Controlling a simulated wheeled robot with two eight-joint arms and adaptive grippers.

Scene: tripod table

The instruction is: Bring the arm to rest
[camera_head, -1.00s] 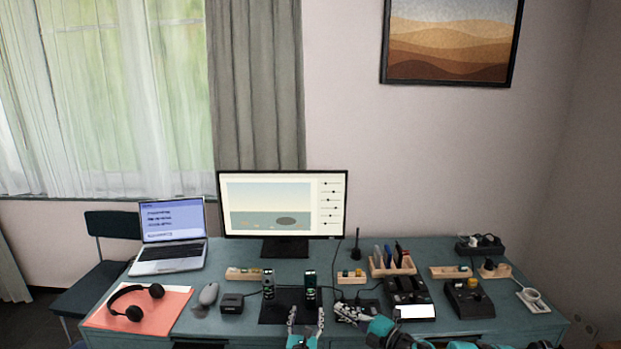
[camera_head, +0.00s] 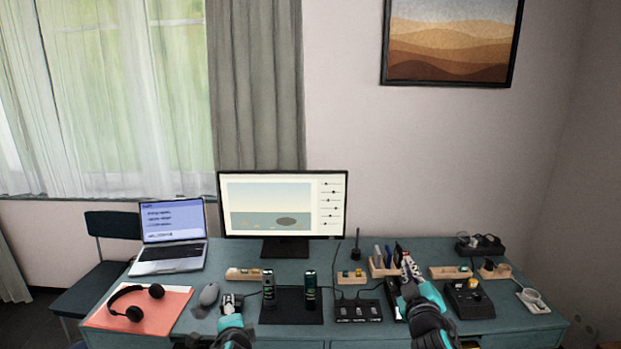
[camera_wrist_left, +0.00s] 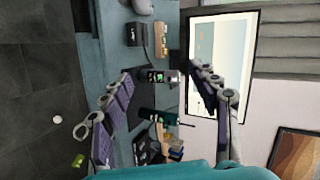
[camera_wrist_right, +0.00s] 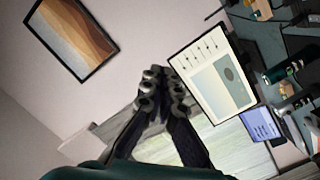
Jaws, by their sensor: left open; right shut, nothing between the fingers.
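My right gripper (camera_head: 410,270) is raised above the right part of the desk, in front of the pen holder. In the right wrist view its fingers (camera_wrist_right: 165,85) are closed together with nothing between them. My left gripper (camera_head: 231,303) is low over the front left of the desk, near the mouse and the small black box. In the left wrist view its fingers (camera_wrist_left: 175,90) are spread wide and empty. A dark cylinder with a lit display (camera_wrist_left: 160,76) shows between them, farther off on the desk.
Two cylinders (camera_head: 268,283) (camera_head: 310,284) stand on a black mat (camera_head: 290,314) in the middle. A monitor (camera_head: 282,204) and laptop (camera_head: 171,235) stand behind. Headphones (camera_head: 135,300) lie on an orange folder at left.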

